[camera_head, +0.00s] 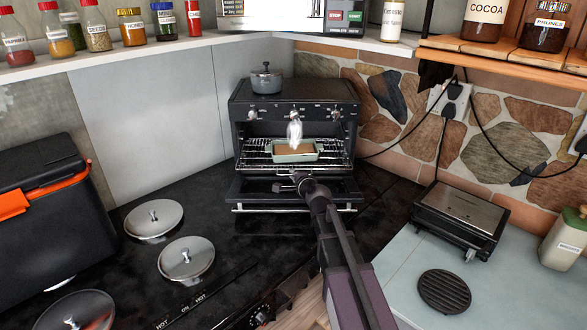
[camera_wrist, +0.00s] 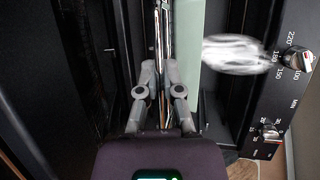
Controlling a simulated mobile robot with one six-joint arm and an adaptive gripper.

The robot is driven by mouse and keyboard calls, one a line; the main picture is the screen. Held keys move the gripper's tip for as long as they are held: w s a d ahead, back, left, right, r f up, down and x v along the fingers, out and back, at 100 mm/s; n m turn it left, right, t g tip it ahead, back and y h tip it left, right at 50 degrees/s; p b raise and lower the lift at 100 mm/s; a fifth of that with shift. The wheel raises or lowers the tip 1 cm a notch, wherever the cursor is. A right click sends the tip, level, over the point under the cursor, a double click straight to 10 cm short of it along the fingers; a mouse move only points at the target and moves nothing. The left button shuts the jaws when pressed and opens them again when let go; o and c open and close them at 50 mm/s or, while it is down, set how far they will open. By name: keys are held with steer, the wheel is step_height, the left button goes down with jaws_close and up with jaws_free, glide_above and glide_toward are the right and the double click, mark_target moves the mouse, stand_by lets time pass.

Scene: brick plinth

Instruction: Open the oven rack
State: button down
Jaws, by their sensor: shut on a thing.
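The small black toaster oven (camera_head: 355,124) stands in the corner with its door (camera_head: 250,188) folded down. Its wire oven rack (camera_head: 257,155) holds a pale green baking dish (camera_head: 279,158) with brown food in it, and white steam rises above. My gripper (camera_head: 299,178) is at the front middle of the rack, over the open door. In the wrist view the fingers of my gripper (camera_wrist: 161,70) are shut on the rack's front edge (camera_wrist: 163,35), with the green dish (camera_wrist: 187,62) close behind it. The rack appears to stick out a little; exactly how far is unclear.
A dark pot (camera_head: 266,82) sits on top of the oven. Round metal hob lids (camera_head: 186,259) are to the left, beside a black and orange box (camera_head: 40,190). A grill press (camera_head: 462,215) stands on the right worktop. A shelf with jars (camera_head: 133,30) runs above.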

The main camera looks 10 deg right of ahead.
steer(key=shift+s+a, duration=0.1)
steer(key=shift+s, duration=0.45)
steer(key=c, duration=0.8)
jaws_free()
